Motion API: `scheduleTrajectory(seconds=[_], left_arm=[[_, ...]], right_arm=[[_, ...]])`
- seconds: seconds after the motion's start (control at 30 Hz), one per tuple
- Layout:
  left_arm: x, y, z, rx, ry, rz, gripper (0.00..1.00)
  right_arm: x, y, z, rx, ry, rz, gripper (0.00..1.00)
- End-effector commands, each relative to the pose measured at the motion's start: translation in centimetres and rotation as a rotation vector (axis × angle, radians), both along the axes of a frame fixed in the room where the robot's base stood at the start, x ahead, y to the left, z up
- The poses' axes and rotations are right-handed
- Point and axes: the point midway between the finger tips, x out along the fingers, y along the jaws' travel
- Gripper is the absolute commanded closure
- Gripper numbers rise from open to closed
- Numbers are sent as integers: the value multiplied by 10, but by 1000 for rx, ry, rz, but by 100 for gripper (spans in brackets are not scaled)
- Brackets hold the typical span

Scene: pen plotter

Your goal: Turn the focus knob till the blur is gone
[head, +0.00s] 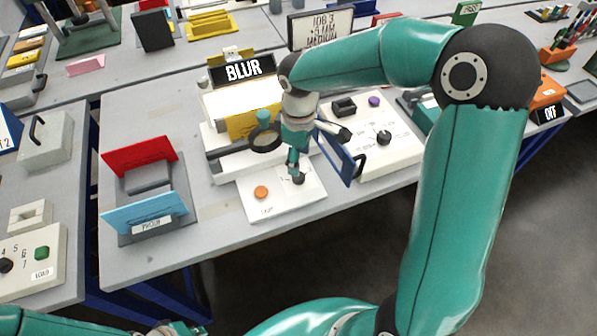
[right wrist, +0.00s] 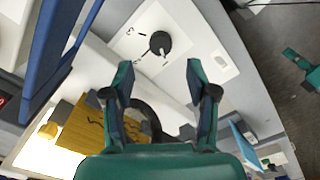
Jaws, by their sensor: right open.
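The black focus knob (head: 299,178) sits on a white panel (head: 283,204) at the front of the viewing device. In the right wrist view the knob (right wrist: 160,43) lies ahead of my fingertips, roughly centred between them, with marks around it. My right gripper (head: 293,166) points down close to the knob in the head view; it is open and empty in the right wrist view (right wrist: 160,75). I cannot tell if it touches the knob. A black sign (head: 243,70) behind reads BLUR. Part of my left gripper (head: 176,328) shows at the bottom edge; its jaws are unclear.
An orange button (head: 261,192) is left of the knob. A ring-shaped lens (head: 264,140) and a blue upright plate (head: 337,152) stand close to my right gripper. A red and blue holder (head: 139,155) stands left. Another white knob panel (head: 385,150) is right.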

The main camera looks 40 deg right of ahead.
Motion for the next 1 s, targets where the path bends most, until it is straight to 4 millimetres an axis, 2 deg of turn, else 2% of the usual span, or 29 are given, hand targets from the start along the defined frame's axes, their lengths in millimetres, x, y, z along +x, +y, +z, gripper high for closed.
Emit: scheduleTrajectory(seconds=[0.1, 0.3, 0.5, 0.77, 1.0], left_arm=[[0, 0, -1, 0, 0, 0, 100], [0, 0, -1, 0, 0, 0, 100], [0, 0, -1, 0, 0, 0, 100], [0, 0, -1, 0, 0, 0, 100], [0, 0, -1, 0, 0, 0, 100]], right_arm=[[-1, 0, -26, 1, 6, 0, 42], [-1, 0, -55, 0, 4, 0, 42], [0, 1, -66, 1, 1, 1, 42], [0, 1, -66, 1, 1, 1, 42], [0, 1, -66, 0, 0, 2, 81]])
